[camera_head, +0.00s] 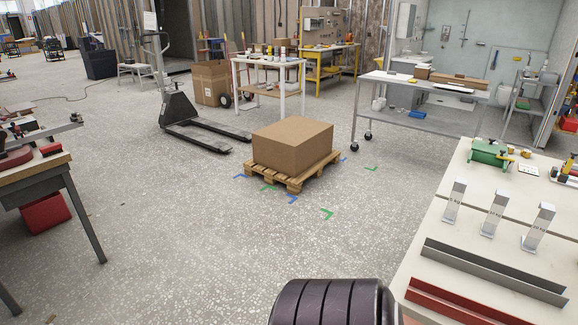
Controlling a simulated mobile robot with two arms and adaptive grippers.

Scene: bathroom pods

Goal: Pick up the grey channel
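The grey channel (492,272) is a long, dark grey metal profile. It lies on the pale worktable (423,228) at the lower right, slanting down to the right. A red channel (462,303) lies in front of it, roughly parallel, partly cut off by the bottom edge. Neither of my grippers is in view. A dark, ribbed, rounded part at the bottom centre seems to be one of my own.
Three upright metal blocks (494,212) stand behind the grey channel. A green tool (490,153) sits at the table's far end. A cardboard box (292,146) on a wooden pallet (262,174) and a pallet jack (182,112) stand on the floor. Open floor lies left of the table.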

